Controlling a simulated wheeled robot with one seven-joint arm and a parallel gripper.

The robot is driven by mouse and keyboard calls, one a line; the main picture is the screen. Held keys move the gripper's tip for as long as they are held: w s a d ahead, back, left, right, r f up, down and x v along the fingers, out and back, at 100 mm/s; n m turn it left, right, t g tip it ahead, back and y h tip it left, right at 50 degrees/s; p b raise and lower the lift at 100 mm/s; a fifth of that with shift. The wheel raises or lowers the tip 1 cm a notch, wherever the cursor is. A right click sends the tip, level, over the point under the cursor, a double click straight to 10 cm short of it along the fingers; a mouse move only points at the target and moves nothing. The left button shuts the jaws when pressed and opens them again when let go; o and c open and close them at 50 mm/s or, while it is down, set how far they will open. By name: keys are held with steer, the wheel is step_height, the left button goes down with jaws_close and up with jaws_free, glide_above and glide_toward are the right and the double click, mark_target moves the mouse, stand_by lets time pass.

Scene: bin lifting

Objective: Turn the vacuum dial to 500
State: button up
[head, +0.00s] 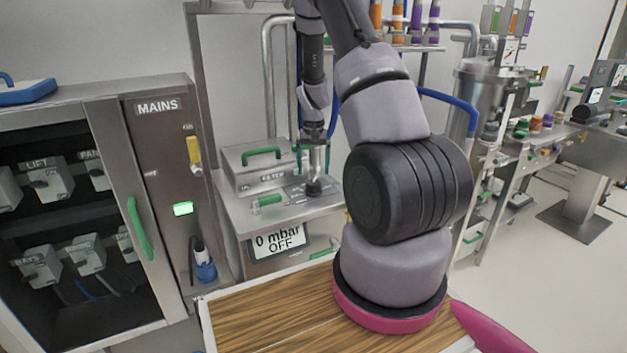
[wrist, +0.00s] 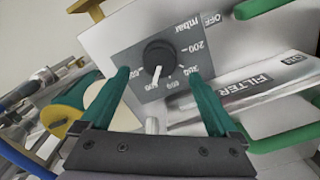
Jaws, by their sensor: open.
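The vacuum dial (wrist: 159,55) is a round black knob on a dark scale plate (wrist: 135,58) in the wrist view. A white line runs from its lower side; the small numbers there are hard to read. OFF, mbar and 200 show upside down at the upper right. My gripper (wrist: 159,73) is open, its green fingers on either side of the knob, with gaps visible; contact cannot be told.
A FILTER box (head: 255,165) with a green handle stands behind the dial, and another green handle (head: 268,200) is left of my gripper. The MAINS cabinet (head: 160,150) stands at the left. A wooden tabletop (head: 275,315) lies in front.

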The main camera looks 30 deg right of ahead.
step_height(320, 180, up, 4)
steer(key=shift+r, duration=0.1)
stand_by(0.5)
step_height(320, 180, up, 14)
steer(key=t, duration=0.2)
glide_above(313, 182)
steer(key=s+a, duration=0.4)
steer(key=a, duration=0.1)
steer(key=s+a+r+t+y, duration=0.1)
steer(key=s+a+r, duration=0.15)
steer(key=r, duration=0.25)
steer(key=s+a+r+t, duration=0.1)
steer(key=s+a+r, duration=0.1)
steer(key=s+r, duration=0.15)
steer(key=s+a+r+t, duration=0.1)
steer(key=s+a+r, duration=0.1)
steer(key=s, duration=0.3)
steer(key=s+a+r+n+t, duration=0.1)
steer(key=s+a+r, duration=0.1)
steer(key=s+r, duration=0.2)
steer(key=s+a+r+t+y, duration=0.1)
steer(key=s+a+r, duration=0.1)
steer(key=s, duration=0.6)
steer(key=shift+r, duration=0.75)
